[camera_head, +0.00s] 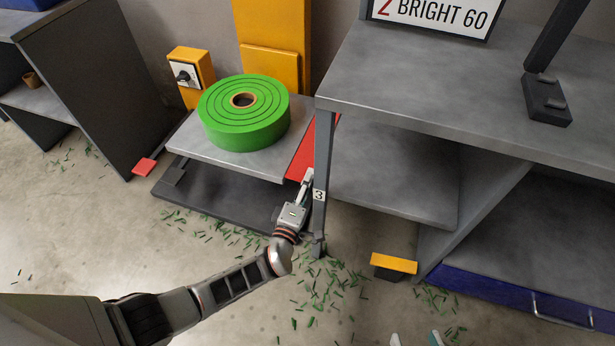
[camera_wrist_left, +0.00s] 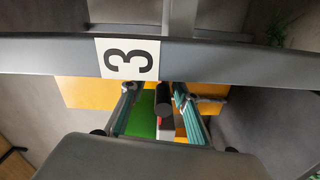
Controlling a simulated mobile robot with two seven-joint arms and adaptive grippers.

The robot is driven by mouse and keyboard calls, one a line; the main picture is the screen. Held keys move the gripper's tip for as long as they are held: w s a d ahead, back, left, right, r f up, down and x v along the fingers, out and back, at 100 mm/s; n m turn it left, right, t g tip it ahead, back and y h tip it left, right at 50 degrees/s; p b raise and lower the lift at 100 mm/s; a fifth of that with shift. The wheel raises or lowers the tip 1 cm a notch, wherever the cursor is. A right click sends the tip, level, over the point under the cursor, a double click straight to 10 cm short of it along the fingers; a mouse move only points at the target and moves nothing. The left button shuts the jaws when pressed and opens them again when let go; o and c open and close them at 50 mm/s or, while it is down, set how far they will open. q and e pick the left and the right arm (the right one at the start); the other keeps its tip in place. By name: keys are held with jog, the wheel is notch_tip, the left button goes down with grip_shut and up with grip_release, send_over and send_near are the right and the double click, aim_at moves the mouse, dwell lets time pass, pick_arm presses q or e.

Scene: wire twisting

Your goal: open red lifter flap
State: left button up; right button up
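The red flap (camera_head: 301,156) runs along the right edge of the grey lifter platform (camera_head: 196,142), partly hidden by a grey post. My left gripper (camera_head: 306,178) is at its near end, beside the post; the head view does not show whether they touch. In the left wrist view its two fingers (camera_wrist_left: 158,100) stand apart. At the bottom edge of the head view, two pale tips of my right gripper (camera_head: 415,339) show, spaced apart.
A green coil (camera_head: 240,132) lies on the platform. The post with a "3" label (camera_head: 319,195) stands right beside my left gripper, joined to the grey table (camera_head: 430,75). A yellow-topped block (camera_head: 394,263) is on the floor. Green scraps litter the open floor.

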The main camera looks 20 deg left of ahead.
pick_arm(q)
jog(key=shift+r, duration=5)
